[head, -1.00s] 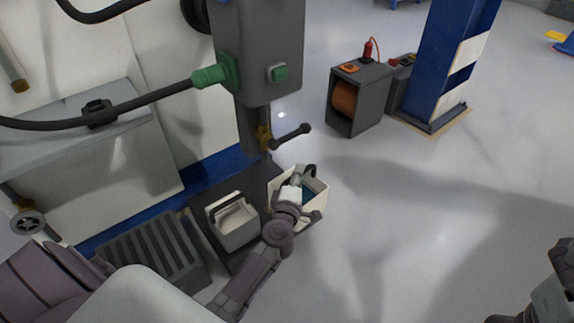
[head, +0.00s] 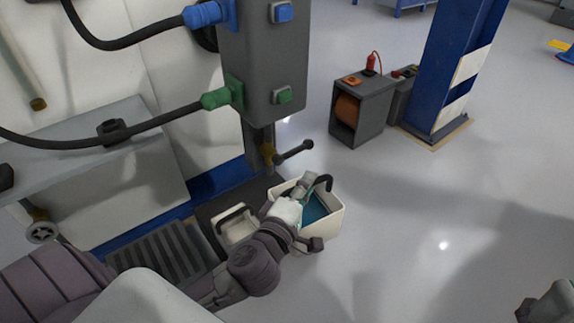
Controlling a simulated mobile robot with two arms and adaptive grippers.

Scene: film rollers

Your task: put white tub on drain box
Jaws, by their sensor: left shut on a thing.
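A white tub (head: 327,229) with blue inside and a dark handle is right of centre, at the right end of the dark platform. My left gripper (head: 305,190) is shut on this tub near its rim and handle; the arm hides the tub's left side. I cannot tell whether its base touches anything. The slatted grey box (head: 165,252), which looks like the drain box, is at lower left, partly hidden by my arm. Part of my right arm shows at the lower right edge; I cannot make out its fingers.
A second white tub (head: 236,226) with a dark handle stands on the dark platform (head: 205,212), between the slatted box and the held tub. A grey machine column (head: 262,60) with hoses and a lever stands behind. The floor (head: 440,200) to the right is clear.

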